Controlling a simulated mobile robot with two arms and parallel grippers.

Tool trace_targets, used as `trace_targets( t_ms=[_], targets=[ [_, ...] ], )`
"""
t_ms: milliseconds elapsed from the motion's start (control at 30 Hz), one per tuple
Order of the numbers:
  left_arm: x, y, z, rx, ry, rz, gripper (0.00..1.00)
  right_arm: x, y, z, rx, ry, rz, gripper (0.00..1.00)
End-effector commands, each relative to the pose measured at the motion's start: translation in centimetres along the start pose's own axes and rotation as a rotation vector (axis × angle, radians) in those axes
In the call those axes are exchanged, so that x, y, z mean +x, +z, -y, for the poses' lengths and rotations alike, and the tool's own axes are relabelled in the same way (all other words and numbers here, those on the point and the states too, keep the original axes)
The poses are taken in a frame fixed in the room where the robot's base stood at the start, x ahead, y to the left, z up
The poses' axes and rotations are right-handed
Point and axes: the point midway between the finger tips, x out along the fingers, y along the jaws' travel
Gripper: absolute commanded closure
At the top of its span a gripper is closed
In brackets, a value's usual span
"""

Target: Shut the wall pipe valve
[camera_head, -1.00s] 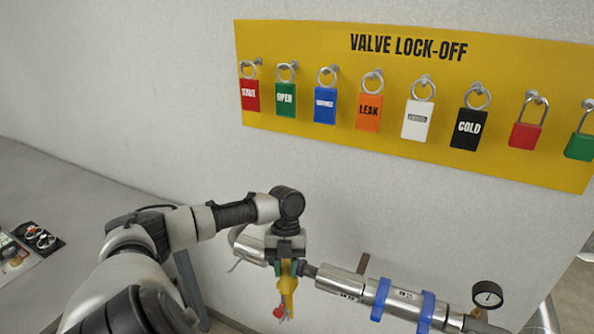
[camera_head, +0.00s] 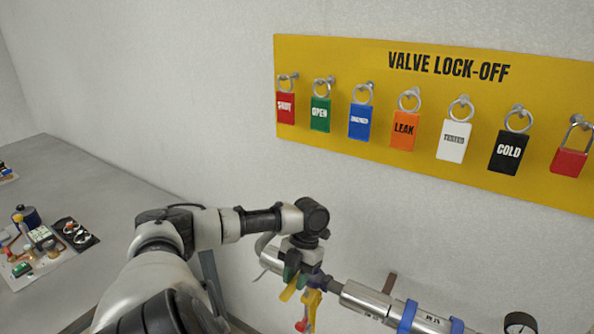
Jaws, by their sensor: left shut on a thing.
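The gripper is shut on this part. A second yellow piece (camera_head: 289,291) shows just to the left. A small red piece (camera_head: 300,325) hangs below. The gripper hides most of the valve body, so I cannot tell the handle's exact angle. My right gripper is not in view.
A yellow lock-off board (camera_head: 345,55) with several hanging tags and a red padlock (camera_head: 569,163) is on the wall above. Blue clamps (camera_head: 407,317) hold the pipe, and a gauge (camera_head: 520,322) is at right. A grey bench (camera_head: 75,175) with small parts stands at left.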

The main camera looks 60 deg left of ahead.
Motion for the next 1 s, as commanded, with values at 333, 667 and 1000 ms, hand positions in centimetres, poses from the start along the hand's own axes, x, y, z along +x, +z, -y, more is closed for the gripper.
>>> trace_targets(
  t_ms=[333, 667, 1000],
  targets=[
    [-0.1, 0.0, -0.1, 0.006, 0.004, 0.003, 0.57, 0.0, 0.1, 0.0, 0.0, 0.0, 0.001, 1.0],
    [-0.1, 0.0, 0.0, 0.002, 0.002, 0.002, 0.48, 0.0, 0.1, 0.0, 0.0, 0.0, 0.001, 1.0],
    [-5.0, 0.2, 0.0, 0.003, -0.001, 0.009, 0.48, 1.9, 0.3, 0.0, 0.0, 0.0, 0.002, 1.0]
  ],
)
